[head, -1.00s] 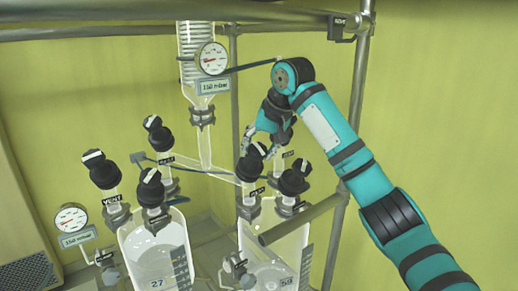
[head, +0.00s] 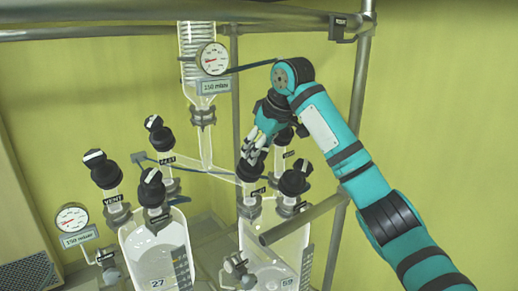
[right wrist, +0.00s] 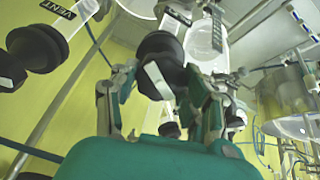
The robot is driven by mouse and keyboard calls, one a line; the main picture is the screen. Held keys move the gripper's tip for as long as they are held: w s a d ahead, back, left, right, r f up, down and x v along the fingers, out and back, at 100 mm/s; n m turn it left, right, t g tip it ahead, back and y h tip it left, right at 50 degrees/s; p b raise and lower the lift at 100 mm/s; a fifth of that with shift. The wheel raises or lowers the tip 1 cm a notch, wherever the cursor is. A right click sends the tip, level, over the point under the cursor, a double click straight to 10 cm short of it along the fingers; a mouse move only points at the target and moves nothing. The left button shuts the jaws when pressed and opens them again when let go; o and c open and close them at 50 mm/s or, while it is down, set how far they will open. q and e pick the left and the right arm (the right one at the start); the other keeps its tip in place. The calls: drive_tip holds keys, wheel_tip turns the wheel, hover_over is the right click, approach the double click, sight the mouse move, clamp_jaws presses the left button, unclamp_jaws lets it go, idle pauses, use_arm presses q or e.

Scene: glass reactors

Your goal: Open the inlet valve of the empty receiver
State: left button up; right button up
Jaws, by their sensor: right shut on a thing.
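Two clear glass receivers stand side by side, the left one (head: 140,262) marked 27 and the right one (head: 250,255) marked 59. Each has several black-knobbed valves on top. My right gripper (head: 255,152) reaches down from above and is shut on the left valve knob (head: 250,171) of the right receiver. In the right wrist view this black knob with a white bar (right wrist: 160,78) sits between the fingers. The label under this valve is too small to read surely. My left gripper is not in view.
Another knob (head: 294,180) stands close right of the held one, with one behind (head: 282,138). The left receiver has a VENT valve (head: 102,170) and others. Metal frame bars (head: 305,219) cross nearby.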

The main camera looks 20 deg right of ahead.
drive_tip(key=n, duration=0.4)
drive_tip(key=shift+s+f+n, duration=0.1)
drive_tip(key=shift+f+n, duration=0.1)
drive_tip(key=shift+n, duration=0.1)
drive_tip(key=n, duration=0.4)
drive_tip(key=shift+n, duration=0.3)
drive_tip(key=n, duration=0.4)
drive_tip(key=shift+n, duration=0.3)
drive_tip(key=n, duration=0.7)
drive_tip(key=shift+s, duration=0.1)
drive_tip(key=n, duration=0.4)
drive_tip(key=shift+n, duration=0.3)
drive_tip(key=n, duration=0.4)
drive_tip(key=shift+r+n, duration=0.1)
drive_tip(key=shift+n, duration=0.2)
drive_tip(key=shift+d+n, duration=0.1)
drive_tip(key=shift+n, duration=2)
